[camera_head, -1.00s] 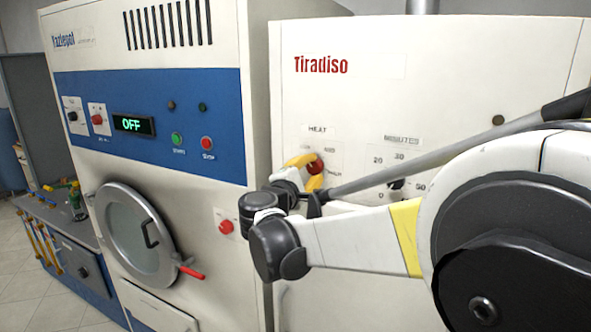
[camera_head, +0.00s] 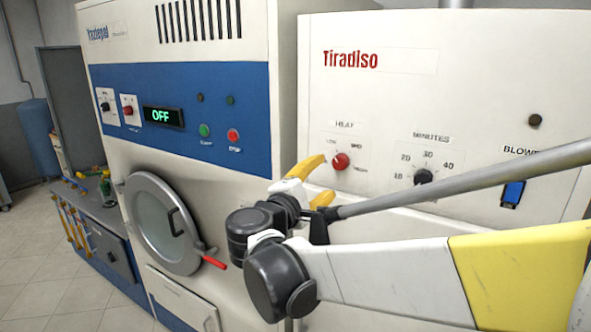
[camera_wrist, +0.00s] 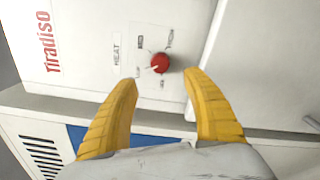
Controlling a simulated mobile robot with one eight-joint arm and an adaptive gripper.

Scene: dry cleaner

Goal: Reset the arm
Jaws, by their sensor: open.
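My gripper (camera_head: 316,182) has yellow fingers and is in front of the Tiradiso machine (camera_head: 455,45), just below and left of its red heat knob (camera_head: 341,161). In the wrist view my gripper (camera_wrist: 160,95) is open, its two fingers spread wide with nothing between them. The red heat knob (camera_wrist: 160,63) shows beyond the fingertips, apart from them. My white and yellow arm reaches in from the right of the head view and covers the lower part of the Tiradiso machine.
Left of it stands the Tazlepol machine (camera_head: 250,120) with a blue panel reading OFF and a round door (camera_head: 160,222) with a red handle. A black minutes knob (camera_head: 423,176) and a blue blower switch (camera_head: 513,193) are near my arm. Open floor (camera_head: 50,290) lies at the left.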

